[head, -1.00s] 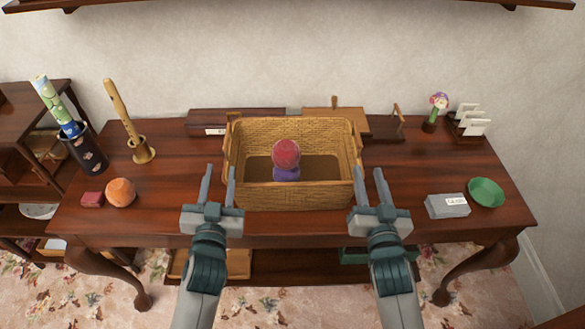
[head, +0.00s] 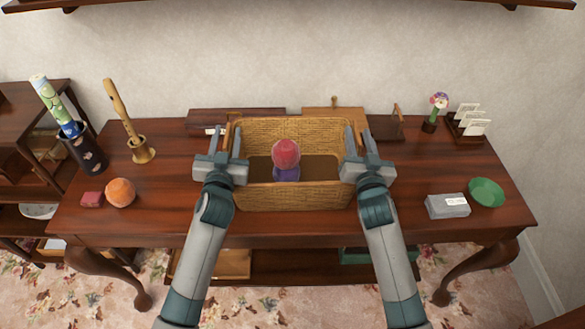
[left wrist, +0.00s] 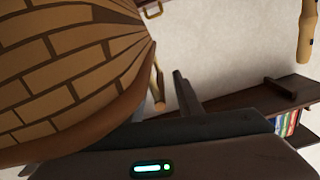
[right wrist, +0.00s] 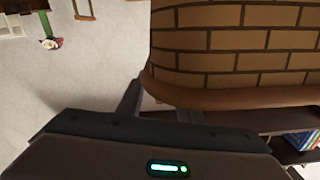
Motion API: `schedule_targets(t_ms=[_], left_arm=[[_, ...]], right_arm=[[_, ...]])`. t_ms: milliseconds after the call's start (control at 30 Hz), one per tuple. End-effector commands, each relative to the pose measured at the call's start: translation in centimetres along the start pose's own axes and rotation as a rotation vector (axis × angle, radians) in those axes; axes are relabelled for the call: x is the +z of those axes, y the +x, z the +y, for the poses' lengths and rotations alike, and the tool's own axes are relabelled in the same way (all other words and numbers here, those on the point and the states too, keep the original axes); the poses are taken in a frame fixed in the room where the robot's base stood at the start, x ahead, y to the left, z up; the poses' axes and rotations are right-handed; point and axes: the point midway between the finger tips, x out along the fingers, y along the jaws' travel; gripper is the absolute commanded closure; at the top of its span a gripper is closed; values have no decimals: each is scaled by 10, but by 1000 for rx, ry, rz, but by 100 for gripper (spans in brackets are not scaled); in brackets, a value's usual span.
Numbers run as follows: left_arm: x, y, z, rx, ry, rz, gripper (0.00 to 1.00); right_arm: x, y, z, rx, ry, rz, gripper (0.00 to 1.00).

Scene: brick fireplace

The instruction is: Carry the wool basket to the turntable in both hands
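The wicker wool basket (head: 290,196) stands on the brown wooden table, with a red ball of wool (head: 286,152) and a purple one (head: 287,174) inside. My left gripper (head: 225,142) is at the basket's left end, fingers apart around the handle area. In the left wrist view the basket wall (left wrist: 70,70) fills the left side, with a handle (left wrist: 158,88) near the visible finger. My right gripper (head: 360,142) is at the right end, fingers apart; the right wrist view shows the basket wall (right wrist: 235,50) beside them. Neither grip looks closed. I cannot make out a turntable.
Wooden boards (head: 335,118) lie behind the basket.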

Motion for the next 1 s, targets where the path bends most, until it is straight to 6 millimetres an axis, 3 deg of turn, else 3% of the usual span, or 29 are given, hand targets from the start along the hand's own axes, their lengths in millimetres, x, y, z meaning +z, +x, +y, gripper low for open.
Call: schedule_targets(t_ms=[367,500,533,1000], left_arm=[[0,4,0,0,0,0,67],[0,4,0,0,0,0,98],[0,4,0,0,0,-1,100],[-3,4,-1,0,0,2,100]], right_arm=[[0,4,0,0,0,-1,67],[0,4,0,0,0,-1,98],[0,4,0,0,0,-1,100],[-4,4,-1,0,0,2,100]])
